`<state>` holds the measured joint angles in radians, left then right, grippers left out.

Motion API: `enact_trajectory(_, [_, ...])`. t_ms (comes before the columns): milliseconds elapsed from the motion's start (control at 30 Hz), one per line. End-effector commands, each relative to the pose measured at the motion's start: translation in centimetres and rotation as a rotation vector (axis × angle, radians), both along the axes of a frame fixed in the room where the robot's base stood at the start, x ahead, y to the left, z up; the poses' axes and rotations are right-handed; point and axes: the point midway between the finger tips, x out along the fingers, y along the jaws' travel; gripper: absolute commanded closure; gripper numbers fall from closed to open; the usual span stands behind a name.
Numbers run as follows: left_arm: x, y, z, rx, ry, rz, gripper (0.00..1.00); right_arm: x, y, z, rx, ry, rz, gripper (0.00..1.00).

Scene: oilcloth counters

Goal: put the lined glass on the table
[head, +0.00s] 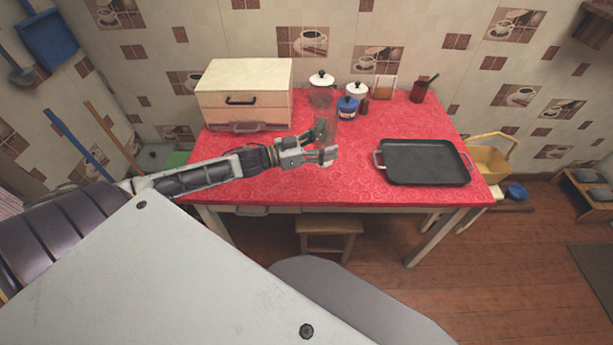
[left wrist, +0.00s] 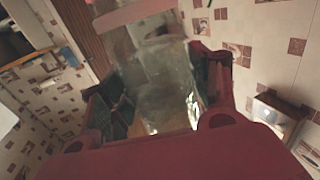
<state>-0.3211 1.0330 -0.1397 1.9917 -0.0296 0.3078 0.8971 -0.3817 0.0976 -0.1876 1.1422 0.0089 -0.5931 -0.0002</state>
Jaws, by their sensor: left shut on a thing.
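The lined glass (left wrist: 160,75) is a clear tumbler with a pale pinkish band. In the left wrist view it stands between the two dark finger pads of my left gripper (left wrist: 162,98), which is shut on it. In the head view my left gripper (head: 325,144) is over the near middle part of the red-covered table (head: 345,183). The see-through glass (head: 323,104) shows faintly just behind the fingers; I cannot tell how high its base is above the cloth. My right gripper is not in view.
A black tray pan (head: 425,162) lies at the right of the table. A cream bread box (head: 244,92) stands at the back left. Clear cloth lies before the pan.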

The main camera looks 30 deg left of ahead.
Motion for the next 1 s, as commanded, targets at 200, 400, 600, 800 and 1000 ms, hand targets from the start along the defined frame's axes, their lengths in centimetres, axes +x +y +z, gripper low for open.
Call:
enact_trajectory(200, [0.4, 1.1, -0.1, 0.004, -0.005, -0.071, 0.69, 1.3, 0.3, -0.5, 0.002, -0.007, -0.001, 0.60])
enact_trajectory(400, [0.6, 2.2, -0.1, 0.003, -0.004, -0.136, 0.69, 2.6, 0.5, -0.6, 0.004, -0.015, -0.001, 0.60])
enact_trajectory(600, [0.8, 3.3, 0.1, 0.004, -0.005, -0.198, 0.69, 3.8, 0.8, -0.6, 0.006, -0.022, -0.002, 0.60])
enact_trajectory(800, [0.9, 4.5, 0.4, 0.003, -0.004, -0.255, 0.69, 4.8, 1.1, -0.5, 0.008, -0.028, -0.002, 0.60])
enact_trajectory(1000, [1.0, 5.7, 0.8, 0.003, -0.004, -0.302, 0.69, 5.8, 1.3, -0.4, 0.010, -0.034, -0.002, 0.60])
